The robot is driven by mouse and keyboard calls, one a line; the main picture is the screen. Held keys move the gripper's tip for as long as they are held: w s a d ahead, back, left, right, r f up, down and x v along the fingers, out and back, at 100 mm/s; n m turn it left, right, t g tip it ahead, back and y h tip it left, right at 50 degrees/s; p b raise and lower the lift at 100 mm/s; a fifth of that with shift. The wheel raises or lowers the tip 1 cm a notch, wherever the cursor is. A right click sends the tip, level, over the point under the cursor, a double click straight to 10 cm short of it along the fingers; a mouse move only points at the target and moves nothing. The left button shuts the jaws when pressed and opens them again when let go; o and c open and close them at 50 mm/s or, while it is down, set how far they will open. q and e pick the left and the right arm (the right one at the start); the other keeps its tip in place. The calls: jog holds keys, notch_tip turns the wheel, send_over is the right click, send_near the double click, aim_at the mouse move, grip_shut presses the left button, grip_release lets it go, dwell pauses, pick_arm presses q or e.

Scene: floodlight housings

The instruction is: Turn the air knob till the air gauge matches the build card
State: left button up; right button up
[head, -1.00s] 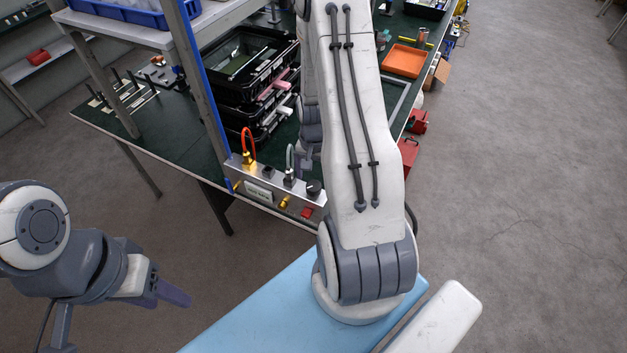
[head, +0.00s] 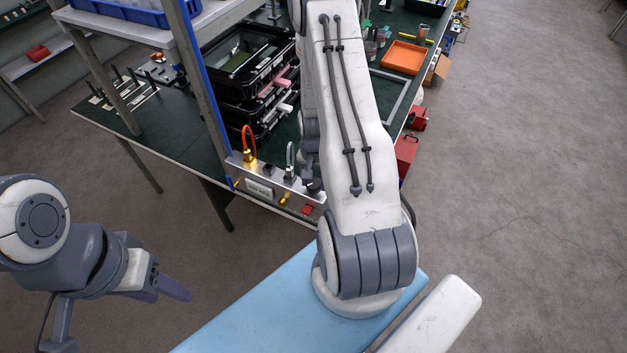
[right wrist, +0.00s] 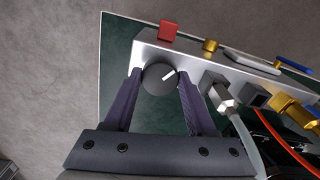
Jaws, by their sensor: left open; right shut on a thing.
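The air knob (right wrist: 160,78) is round and black with a white pointer line, on a silver metal panel (right wrist: 205,66). In the right wrist view its pointer slants toward the upper right. My right gripper (right wrist: 160,84) has its two fingers on either side of the knob, shut on it. The panel also shows in the head view (head: 240,172) at the table's near edge, with a small pale plate (head: 259,189) on its front, too small to read. My left gripper (head: 168,291) is open and empty, away from the table. I cannot make out the air gauge or build card.
An orange hose (head: 248,138) and a grey hose fitting (head: 290,172) rise from the panel. Black trays (head: 240,85) are stacked behind it. A red block (right wrist: 168,30) sits on the panel near the knob. My right arm hides part of the table.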

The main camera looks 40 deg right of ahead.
jog(key=shift+f+m+b, duration=0.15)
jog(key=shift+m+b, duration=0.5)
jog(key=shift+m, duration=0.55)
jog(key=m, duration=0.2)
jog(key=shift+m+b, duration=0.3)
jog(key=o, duration=1.4)
jog(key=shift+r, duration=0.2)
jog(key=shift+w+r, duration=0.1)
jog(key=shift+r, duration=0.45)
notch_tip(320, 180, up, 9)
jog(key=shift+r+b, duration=0.15)
jog(key=shift+b, duration=0.95)
